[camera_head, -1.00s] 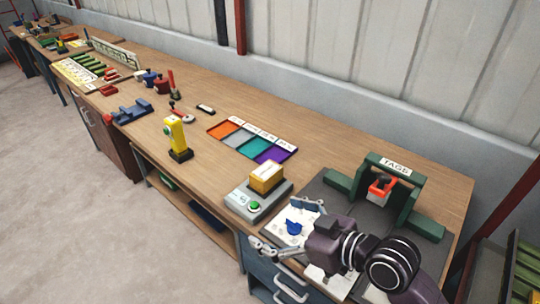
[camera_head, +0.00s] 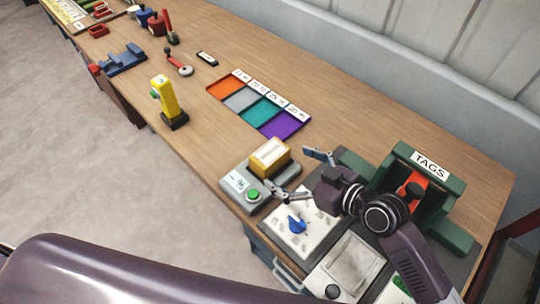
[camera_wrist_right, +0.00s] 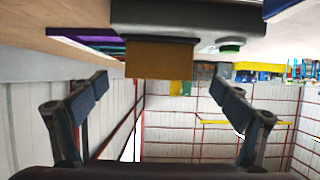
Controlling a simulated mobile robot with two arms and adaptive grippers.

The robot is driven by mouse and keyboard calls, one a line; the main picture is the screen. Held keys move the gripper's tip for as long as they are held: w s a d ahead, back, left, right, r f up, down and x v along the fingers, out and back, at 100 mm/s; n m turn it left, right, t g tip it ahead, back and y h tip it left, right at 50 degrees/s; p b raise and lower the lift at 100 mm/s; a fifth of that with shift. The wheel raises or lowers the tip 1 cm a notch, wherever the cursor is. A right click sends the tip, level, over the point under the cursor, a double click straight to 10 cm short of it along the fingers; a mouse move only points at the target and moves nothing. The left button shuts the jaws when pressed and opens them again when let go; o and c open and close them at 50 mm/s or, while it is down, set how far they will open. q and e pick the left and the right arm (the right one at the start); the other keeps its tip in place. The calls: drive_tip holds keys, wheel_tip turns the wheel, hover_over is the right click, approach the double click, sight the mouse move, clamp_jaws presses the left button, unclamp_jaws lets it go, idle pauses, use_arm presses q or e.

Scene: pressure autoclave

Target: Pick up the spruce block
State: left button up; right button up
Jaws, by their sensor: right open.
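The spruce block, a tan-yellow block with a pale label on top (camera_head: 270,152), rests on the grey scale (camera_head: 236,183). My right gripper (camera_head: 296,172) is open and empty, just to the right of the block, its two fingers spread and pointing toward it. In the right wrist view, which is upside down, the block (camera_wrist_right: 160,59) hangs below the dark scale (camera_wrist_right: 187,16). It lies ahead of and between the open fingers (camera_wrist_right: 160,87), apart from both. My left gripper is not in view.
A white panel with a blue knob (camera_head: 297,224) lies below my right gripper. A green TAGS stand (camera_head: 450,183) is to its right. Coloured trays (camera_head: 258,103) and a yellow device (camera_head: 166,100) stand beyond the scale. Bench between them is clear.

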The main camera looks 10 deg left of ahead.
sight(270, 156)
drive_tip(key=shift+x, duration=1.05)
drive_tip(key=shift+w+a+f+p, duration=0.1)
drive_tip(key=shift+w+a+p, duration=0.15)
drive_tip(key=shift+p, duration=0.1)
drive_tip(key=p+x, duration=0.1)
drive_tip(key=x, duration=0.4)
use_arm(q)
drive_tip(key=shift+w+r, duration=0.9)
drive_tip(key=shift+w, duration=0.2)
use_arm(e)
drive_tip(key=shift+d, duration=0.1)
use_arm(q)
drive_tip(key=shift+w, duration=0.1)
use_arm(e)
drive_tip(key=c, duration=1.2)
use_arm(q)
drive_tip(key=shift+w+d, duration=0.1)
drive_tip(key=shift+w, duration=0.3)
use_arm(e)
drive_tip(key=shift+c, duration=0.9)
